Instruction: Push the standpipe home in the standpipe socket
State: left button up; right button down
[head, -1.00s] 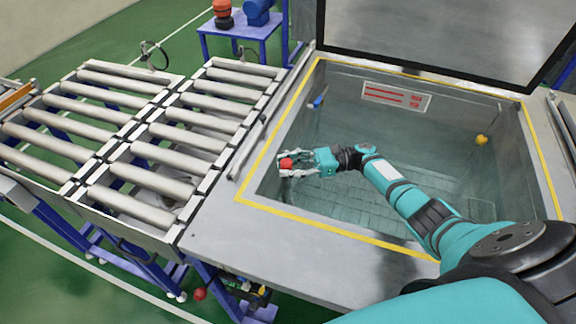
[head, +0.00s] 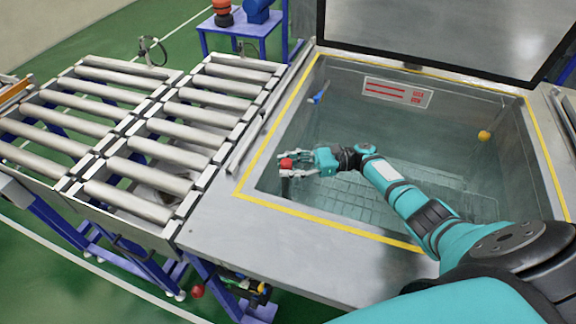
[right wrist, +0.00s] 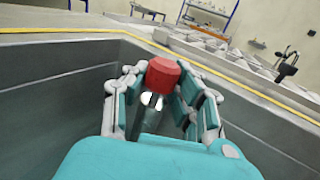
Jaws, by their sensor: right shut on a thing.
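The standpipe shows as a red cap (head: 286,163) on a dark stem, near the left wall inside the tank (head: 400,170). My right gripper (head: 288,167) is shut on it, with its fingers on either side just below the cap. The right wrist view shows the red cap (right wrist: 163,76) between the fingers, with the dark stem (right wrist: 146,118) going down below it. The stem's lower end and the standpipe socket are hidden, so I cannot tell how far in the pipe sits. My left gripper is not in view.
The tank has a steel rim with a yellow line, and its lid (head: 440,40) stands open at the back. A yellow ball (head: 484,135) is at the right wall and a blue item (head: 320,93) at the back left. A roller conveyor (head: 130,140) lies left.

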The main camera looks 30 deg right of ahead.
jog(key=shift+f+b, duration=1.15)
jog(key=shift+f, duration=0.05)
jog(key=c, duration=1.1)
grip_release()
jog(key=shift+r, duration=0.1)
jog(key=shift+o, duration=0.5)
jog(key=v, duration=1.2)
jog(key=shift+w, duration=0.1)
